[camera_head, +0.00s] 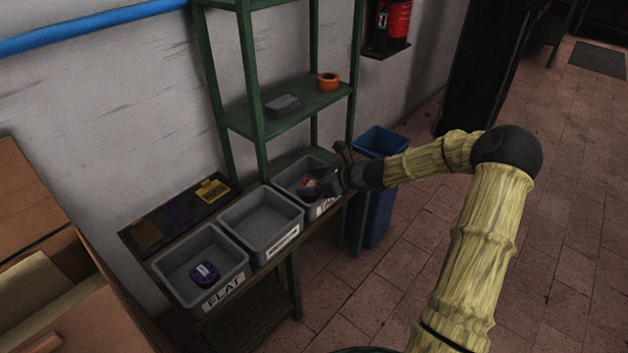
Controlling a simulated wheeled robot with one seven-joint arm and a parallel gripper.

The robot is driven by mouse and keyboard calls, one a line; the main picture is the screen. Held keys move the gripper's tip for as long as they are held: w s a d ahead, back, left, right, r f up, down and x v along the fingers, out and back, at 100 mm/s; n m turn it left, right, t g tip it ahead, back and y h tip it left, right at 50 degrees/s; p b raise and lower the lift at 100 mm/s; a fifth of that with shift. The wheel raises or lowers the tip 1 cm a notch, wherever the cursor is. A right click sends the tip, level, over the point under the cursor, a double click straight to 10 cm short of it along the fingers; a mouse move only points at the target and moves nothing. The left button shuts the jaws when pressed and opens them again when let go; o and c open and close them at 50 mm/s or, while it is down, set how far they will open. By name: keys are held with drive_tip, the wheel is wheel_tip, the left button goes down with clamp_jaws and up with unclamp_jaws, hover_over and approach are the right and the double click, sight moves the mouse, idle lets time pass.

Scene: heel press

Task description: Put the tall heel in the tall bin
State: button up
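The tall bin (281,184) is the grey bin at the right end of the row, with a label on its front that is partly hidden. A small reddish thing with a pale patch (308,182), probably the tall heel, shows inside it beside my gripper's fingers. Its full shape is hidden. My gripper (328,170) is at the right side of the tall bin. Its dark fingers look spread apart, one up near the bin's back right and one low over the bin. They do not appear closed on the reddish thing.
An empty grey bin (231,222) stands in the middle. The FLAT bin (168,279) at left holds a purple piece (204,273). A green shelf (262,123) rises behind, with a grey block (283,105) and orange roll (328,81). A blue bin (377,215) stands right.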

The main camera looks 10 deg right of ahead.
drive_tip(key=shift+r+p, duration=0.3)
drive_tip(key=shift+p, duration=0.05)
drive_tip(key=p+v, duration=0.4)
drive_tip(key=v, duration=0.8)
drive_tip(key=shift+r+p, duration=0.25)
drive_tip(key=shift+p, duration=0.05)
drive_tip(key=s+a+f+n+g+h, duration=0.2)
drive_tip(key=s+a+n+g+h, duration=0.3)
drive_tip(key=s+a+n, duration=0.55)
drive_tip(key=s+d+r+n+h, duration=0.1)
drive_tip(key=s+r+n+h, duration=0.3)
drive_tip(key=s+n, duration=0.8)
drive_tip(key=r+n, duration=0.1)
drive_tip(key=n, duration=0.3)
drive_tip(key=shift+d+g, duration=0.3)
drive_tip(key=shift+d, duration=0.1)
